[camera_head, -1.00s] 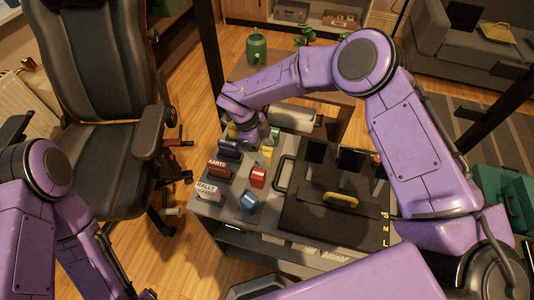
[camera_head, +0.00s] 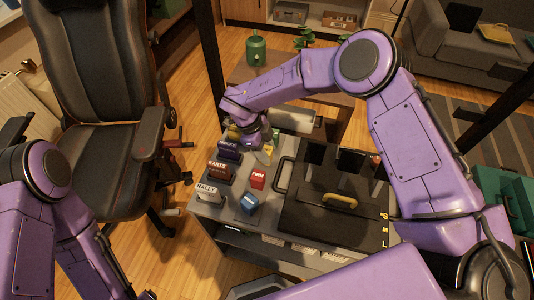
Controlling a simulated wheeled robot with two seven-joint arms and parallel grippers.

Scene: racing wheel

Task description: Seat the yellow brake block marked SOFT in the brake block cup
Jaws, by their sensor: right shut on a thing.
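The yellow brake block (camera_head: 268,155) stands on the grey cabinet top, at the right gripper's tip in the head view; its marking is not legible. My right gripper (camera_head: 266,147) points down and is shut on the yellow block, largely hidden by its own wrist. The block appears at or barely above the cabinet top. A red block (camera_head: 258,178) and a blue block (camera_head: 249,203) stand in a row nearer to me. I cannot make out the brake block cup. My left arm is at the lower left, with its gripper out of view.
Boxes marked RALLY (camera_head: 209,192) and KARTS (camera_head: 218,171) and a purple box (camera_head: 228,149) line the cabinet's left edge. A large black case (camera_head: 325,222) with a yellow handle fills its right side. A black chair (camera_head: 105,140) stands left.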

